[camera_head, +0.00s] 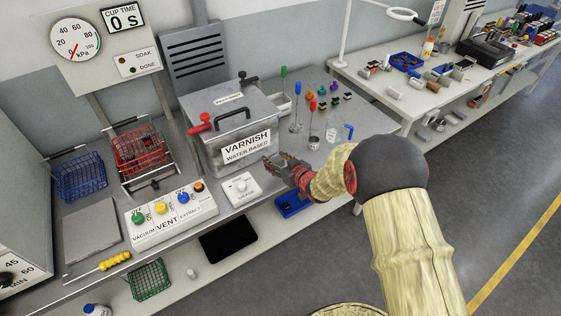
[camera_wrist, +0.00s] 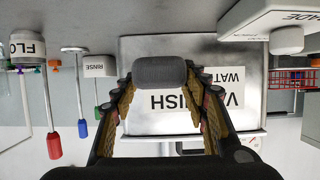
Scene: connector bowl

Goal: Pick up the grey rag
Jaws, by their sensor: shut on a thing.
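A small dark grey block-like bundle, which looks like the grey rag (camera_wrist: 160,71), sits between the fingertips of my gripper (camera_wrist: 160,92) in the wrist view. The fingers press on it from both sides. In the head view my gripper (camera_head: 271,163) is over the bench, in front of the varnish tank (camera_head: 232,125) and to the right of the white dial box. The rag is too small there to make out. The tank's VARNISH label shows behind the rag, upside down, in the wrist view (camera_wrist: 180,100).
The white dial box (camera_head: 240,189) and the button panel (camera_head: 172,216) stand to the left of my gripper. A metal cup (camera_head: 314,142) and several coloured-handled tools stand to the right. A red basket (camera_head: 140,150) hangs at the left. A blue tray (camera_head: 292,205) lies on the lower shelf.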

